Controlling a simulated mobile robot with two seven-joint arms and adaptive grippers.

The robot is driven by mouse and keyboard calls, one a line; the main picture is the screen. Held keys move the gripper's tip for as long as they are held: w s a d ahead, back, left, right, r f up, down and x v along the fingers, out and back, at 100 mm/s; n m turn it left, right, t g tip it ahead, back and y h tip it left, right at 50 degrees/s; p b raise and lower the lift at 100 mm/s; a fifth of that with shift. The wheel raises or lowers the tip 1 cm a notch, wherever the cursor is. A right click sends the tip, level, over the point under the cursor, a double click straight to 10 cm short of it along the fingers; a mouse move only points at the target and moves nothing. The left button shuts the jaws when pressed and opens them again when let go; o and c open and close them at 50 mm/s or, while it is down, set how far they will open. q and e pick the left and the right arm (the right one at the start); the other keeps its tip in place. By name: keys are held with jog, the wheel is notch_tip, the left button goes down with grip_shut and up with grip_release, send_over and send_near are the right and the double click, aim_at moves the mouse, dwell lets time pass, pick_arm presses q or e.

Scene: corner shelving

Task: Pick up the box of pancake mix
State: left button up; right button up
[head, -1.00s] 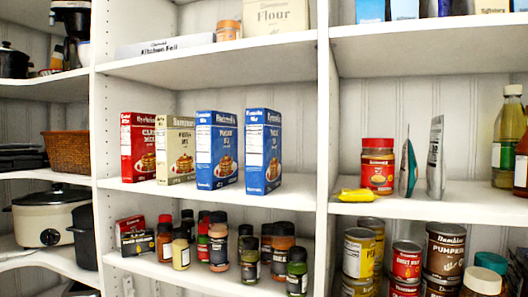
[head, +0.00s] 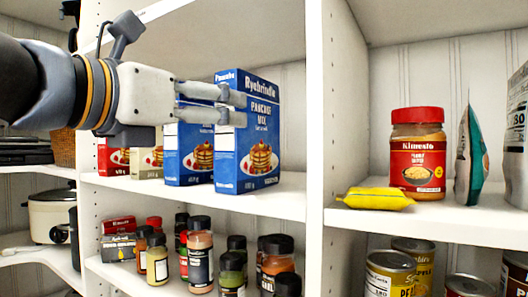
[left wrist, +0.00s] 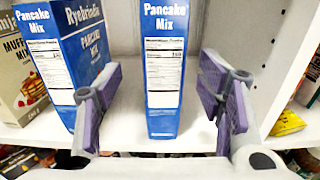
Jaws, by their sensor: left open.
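Two blue pancake mix boxes stand upright on the middle shelf: a right one (head: 247,155) and a left one (head: 188,158). My left gripper (head: 238,108) reaches in from the left in the head view and overlaps the upper front of the right box. In the left wrist view the right box (left wrist: 165,95) shows between my open left fingers (left wrist: 160,108), with gaps on both sides. The left box (left wrist: 72,50) stands behind and left of the left finger. My right gripper is out of view.
A beige muffin mix box (head: 147,163) and a red box (head: 113,159) stand left of the blue boxes. A white upright divider (head: 316,120) is close on the right. Beyond it are a peanut butter jar (head: 417,155) and a yellow packet (head: 376,198). Spice jars (head: 200,262) fill the shelf below.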

aim_at(250, 116)
pick_arm(q)
jog(key=p+x, duration=0.1)
jog(key=x, duration=0.9)
jog(key=shift+s+d+r, duration=0.15)
jog(key=shift+s, duration=0.1)
grip_shut()
